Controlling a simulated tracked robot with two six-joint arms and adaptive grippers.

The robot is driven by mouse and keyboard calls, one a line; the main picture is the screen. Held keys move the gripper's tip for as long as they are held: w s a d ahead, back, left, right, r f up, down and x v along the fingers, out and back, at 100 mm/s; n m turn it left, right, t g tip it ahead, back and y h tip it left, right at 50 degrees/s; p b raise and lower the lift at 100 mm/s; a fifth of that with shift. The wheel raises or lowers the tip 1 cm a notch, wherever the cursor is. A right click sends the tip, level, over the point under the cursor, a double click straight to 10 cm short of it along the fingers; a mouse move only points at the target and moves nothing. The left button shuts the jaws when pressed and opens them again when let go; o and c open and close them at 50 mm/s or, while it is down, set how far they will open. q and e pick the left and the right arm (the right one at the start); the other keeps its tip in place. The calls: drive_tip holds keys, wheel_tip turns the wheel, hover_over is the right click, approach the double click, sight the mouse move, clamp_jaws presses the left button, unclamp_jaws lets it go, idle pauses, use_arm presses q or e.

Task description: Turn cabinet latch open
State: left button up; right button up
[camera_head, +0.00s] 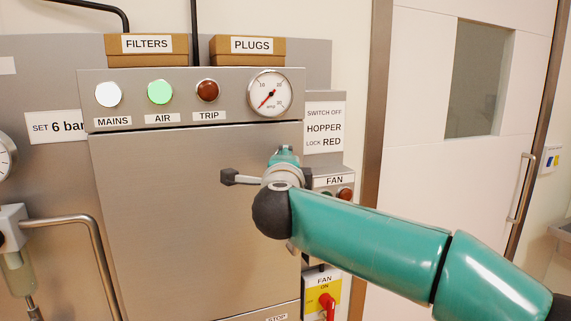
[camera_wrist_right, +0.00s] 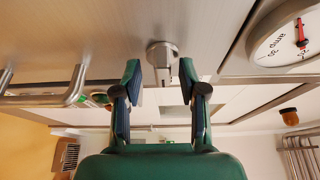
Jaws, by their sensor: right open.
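The cabinet door (camera_head: 190,215) is a closed, flat grey metal panel. The latch (camera_wrist_right: 162,58) shows in the right wrist view as a round metal base with a short lever, on the door's surface. In the head view my own arm and wrist hide the latch. My right gripper (camera_wrist_right: 160,72) is open, with one finger on each side of the latch lever. I see gaps between the lever and both fingers. In the head view the teal right gripper (camera_head: 285,156) is at the door's upper right, partly hidden by the wrist. My left gripper is not in view.
Boxes marked FILTERS (camera_head: 147,45) and PLUGS (camera_head: 248,46) stand on top. A red fan switch (camera_head: 325,302) is below my right arm. A bent metal pipe (camera_head: 88,222) is at the left.

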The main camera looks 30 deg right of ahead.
drive_tip(key=v, duration=1.2)
drive_tip(key=shift+w+f, duration=0.1)
drive_tip(key=shift+f, duration=0.05)
